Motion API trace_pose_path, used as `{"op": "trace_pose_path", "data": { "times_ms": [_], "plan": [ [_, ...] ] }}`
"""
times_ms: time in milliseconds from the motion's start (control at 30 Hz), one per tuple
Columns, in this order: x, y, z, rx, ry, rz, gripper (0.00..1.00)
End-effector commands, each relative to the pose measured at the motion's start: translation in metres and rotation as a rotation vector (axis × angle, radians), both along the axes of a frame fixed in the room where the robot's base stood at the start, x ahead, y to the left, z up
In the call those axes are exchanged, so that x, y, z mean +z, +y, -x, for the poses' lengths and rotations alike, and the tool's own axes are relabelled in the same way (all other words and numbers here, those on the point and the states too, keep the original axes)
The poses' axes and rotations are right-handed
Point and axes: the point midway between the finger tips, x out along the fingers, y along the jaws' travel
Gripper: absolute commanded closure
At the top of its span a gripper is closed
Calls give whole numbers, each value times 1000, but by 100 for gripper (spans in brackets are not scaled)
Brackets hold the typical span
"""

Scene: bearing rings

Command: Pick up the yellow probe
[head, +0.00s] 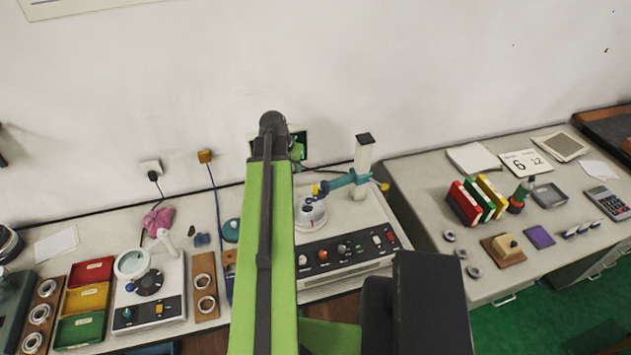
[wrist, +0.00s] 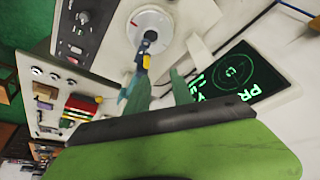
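The yellow probe (head: 316,190) shows as a small yellow piece by the blue end of the teal arm (head: 343,181), above the round white turntable (head: 311,217). In the wrist view the yellow probe (wrist: 146,62) is beside the tip of my gripper's left finger, under a dark and blue piece. My gripper (wrist: 161,75) has two teal fingers with a gap between them, and nothing shows held there. I cannot tell whether the left finger touches the probe. In the head view my green arm hides most of the gripper.
The turntable's console (head: 345,250) has knobs along its front. A grey column (head: 363,165) carries the teal arm. A dark screen with green lines (wrist: 238,72) stands close to the gripper's right. Red, yellow and green bins (head: 86,298) are at left; the right bench (head: 520,262) holds binders and small parts.

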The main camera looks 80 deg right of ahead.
Motion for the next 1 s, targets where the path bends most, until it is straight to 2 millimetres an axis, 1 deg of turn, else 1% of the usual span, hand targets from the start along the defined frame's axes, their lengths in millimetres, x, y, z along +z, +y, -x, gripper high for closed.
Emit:
{"op": "trace_pose_path", "data": {
  "times_ms": [33, 100, 200, 367, 467, 600, 833, 900, 1000],
  "plan": [
    [11, -7, 23, -43, -2, 9, 72],
    [13, -11, 40, -81, -4, 17, 72],
    [12, -13, 49, -97, -4, 21, 72],
    [3, -15, 49, -96, -4, 21, 72],
    [-13, -20, 50, -95, -3, 21, 72],
    [-43, -31, 54, -94, -3, 21, 72],
    [-91, -49, 60, -95, -3, 21, 72],
    [-101, -53, 62, -95, -3, 20, 72],
    [-105, -56, 64, -94, -3, 20, 72]
  ]
}}
